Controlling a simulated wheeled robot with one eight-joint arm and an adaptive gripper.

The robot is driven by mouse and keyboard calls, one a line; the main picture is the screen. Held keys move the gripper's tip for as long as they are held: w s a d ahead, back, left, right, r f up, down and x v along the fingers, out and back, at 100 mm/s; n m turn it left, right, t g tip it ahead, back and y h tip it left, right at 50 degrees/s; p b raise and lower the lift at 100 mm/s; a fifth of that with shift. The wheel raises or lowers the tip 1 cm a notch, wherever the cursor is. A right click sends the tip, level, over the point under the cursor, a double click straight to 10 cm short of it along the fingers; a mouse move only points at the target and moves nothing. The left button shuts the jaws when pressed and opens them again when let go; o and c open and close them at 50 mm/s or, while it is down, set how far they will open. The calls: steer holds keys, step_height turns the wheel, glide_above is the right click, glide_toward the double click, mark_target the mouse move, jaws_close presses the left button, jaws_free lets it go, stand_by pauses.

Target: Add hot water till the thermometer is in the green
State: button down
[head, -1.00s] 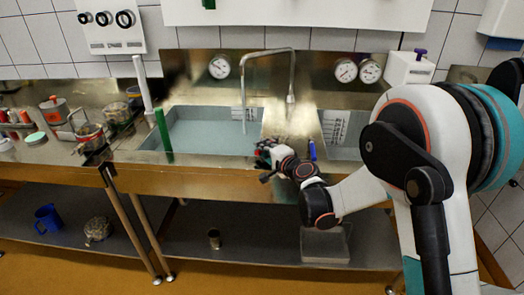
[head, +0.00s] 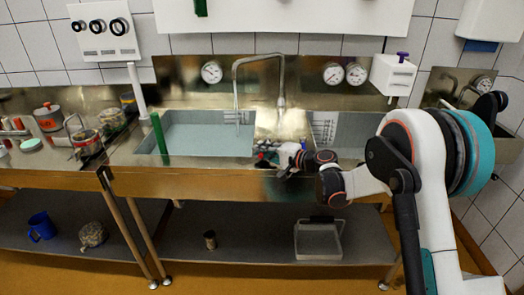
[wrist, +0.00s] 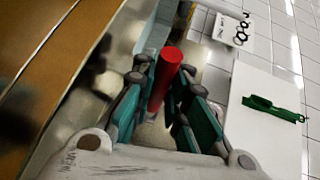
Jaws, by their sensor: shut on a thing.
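My gripper (head: 268,158) is at the front rim between the two basins. In the wrist view its teal-padded fingers (wrist: 165,110) are closed around a red upright cylinder, like a tap handle (wrist: 168,72). The handle's base is hard to see. The left basin (head: 150,158) holds pale, bluish liquid (head: 205,140). The swan-neck tap (head: 258,57) hangs over its right part; I cannot tell whether water runs. Round dials are on the back panel: one above the left basin (head: 211,72) and two to the right (head: 333,74) (head: 356,74). Their readings are too small to tell.
A green stick (head: 159,133) stands at the left basin's left side. The right basin (head: 350,132) is partly behind my arm. Pots (head: 86,142) stand on the left counter. A blue jug (head: 41,226) and a clear tray (head: 318,241) are on the lower shelf.

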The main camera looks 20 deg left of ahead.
steer(key=shift+f, duration=0.1)
steer(key=c, duration=1.6)
jaws_free()
steer(key=shift+d, duration=0.15)
steer(key=v, duration=1.1)
steer(key=shift+s+d, duration=0.25)
steer(key=shift+d, duration=0.05)
